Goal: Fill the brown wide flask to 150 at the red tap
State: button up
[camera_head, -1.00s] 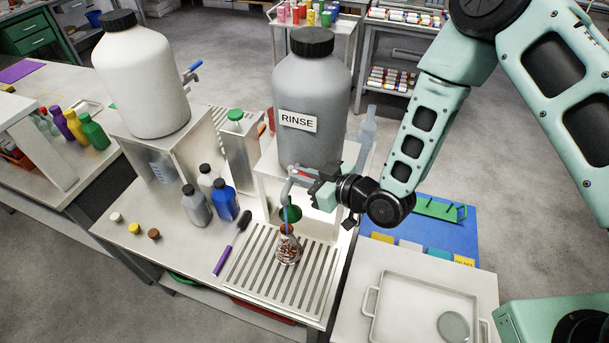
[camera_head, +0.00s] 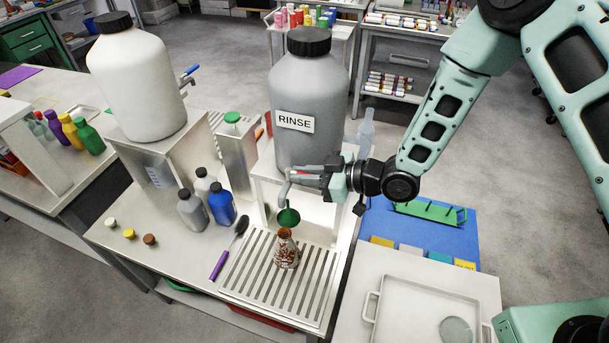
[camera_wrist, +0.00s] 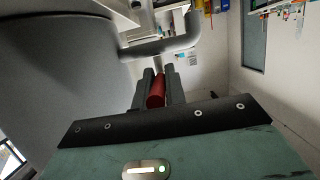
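The brown wide flask (camera_head: 287,252) stands upright on the slotted drip grate, below the tap spout (camera_head: 284,189) of the grey RINSE carboy (camera_head: 310,95). A green funnel (camera_head: 288,216) is above the flask's neck, under the spout. No stream shows between spout and funnel. The level and marks in the flask are too small to read. My gripper (camera_head: 304,171) is at the tap. In the wrist view, its fingers (camera_wrist: 159,88) are closed around the red tap handle (camera_wrist: 157,92), with the grey spout pipe (camera_wrist: 165,46) just beyond.
The drip grate (camera_head: 248,285) has free room around the flask. A black-and-purple brush-like tool (camera_head: 230,250), grey (camera_head: 192,210) and blue (camera_head: 222,205) bottles stand or lie to the left. A white carboy (camera_head: 135,85) is farther left. A tray (camera_head: 372,310) is at right.

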jog(key=o, duration=0.4)
jog(key=shift+r, duration=0.1)
jog(key=shift+o, duration=0.2)
jog(key=b+v, duration=0.5)
jog(key=v, duration=1.2)
jog(key=s+a+r+m+g+h+b, duration=0.1)
jog(key=s+m+g+h+b, duration=0.1)
jog(key=s+h, duration=0.4)
jog(key=s+a+r+m+g+h+b, duration=0.1)
jog(key=s+h, duration=0.6)
jog(key=s, duration=0.7)
jog(key=r+m+g+b, duration=0.1)
jog(key=m+g, duration=0.1)
jog(key=m, duration=0.1)
jog(key=shift+r, duration=0.2)
